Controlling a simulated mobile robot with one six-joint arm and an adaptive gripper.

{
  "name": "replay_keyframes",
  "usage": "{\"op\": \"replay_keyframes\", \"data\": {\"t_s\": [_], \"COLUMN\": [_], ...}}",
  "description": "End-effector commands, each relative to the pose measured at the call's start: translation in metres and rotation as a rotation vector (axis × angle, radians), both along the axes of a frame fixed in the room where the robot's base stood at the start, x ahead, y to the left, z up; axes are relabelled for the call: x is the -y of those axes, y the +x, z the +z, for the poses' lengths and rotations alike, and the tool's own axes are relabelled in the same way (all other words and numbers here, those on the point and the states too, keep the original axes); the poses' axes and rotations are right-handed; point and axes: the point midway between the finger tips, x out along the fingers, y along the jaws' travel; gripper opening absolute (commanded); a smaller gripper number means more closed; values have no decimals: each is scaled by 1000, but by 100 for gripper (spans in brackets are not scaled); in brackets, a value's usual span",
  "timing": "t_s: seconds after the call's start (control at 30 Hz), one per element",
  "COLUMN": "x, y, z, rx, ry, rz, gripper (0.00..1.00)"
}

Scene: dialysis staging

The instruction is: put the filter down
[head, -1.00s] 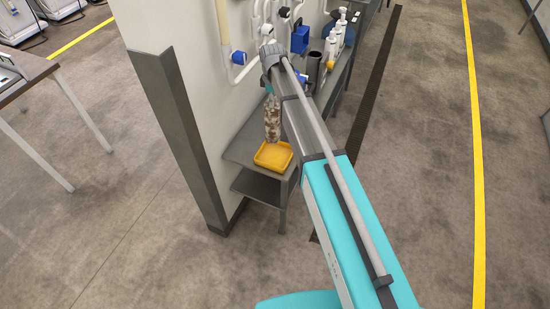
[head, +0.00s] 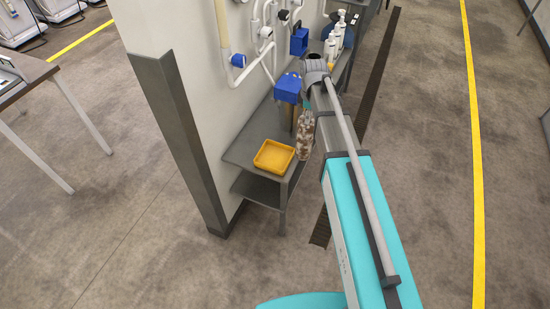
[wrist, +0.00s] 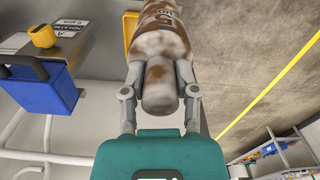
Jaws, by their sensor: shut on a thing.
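The filter (head: 304,136) is a mottled brown and white cylinder hanging roughly upright from my gripper. In the head view it appears just right of the yellow tray (head: 261,163), by the right edge of the grey shelf (head: 240,150). In the wrist view my gripper (wrist: 160,90) is shut on the filter (wrist: 163,35), one finger on each side of its narrower rounded end. My arm partly hides the gripper in the head view. The filter's far end is cut off in the wrist view. The tray looks empty.
A blue box (head: 288,88) stands behind the tray near the wall pipes. White pump bottles (head: 336,36) are farther back. A wall edge with a grey guard (head: 165,110) rises left of the shelf. Open floor (head: 420,170) lies to the right.

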Motion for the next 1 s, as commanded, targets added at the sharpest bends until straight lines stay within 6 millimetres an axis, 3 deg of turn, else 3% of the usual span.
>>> {"op": "replay_keyframes", "data": {"t_s": [0.27, 0.7, 1.0], "x": [-16, -81, -102], "y": [10, 48, 58], "z": [-10, -44, -75], "rx": [0, 0, 0], "ry": [0, 0, 0], "rz": [3, 3, 2], "gripper": [0, 0, 0]}}
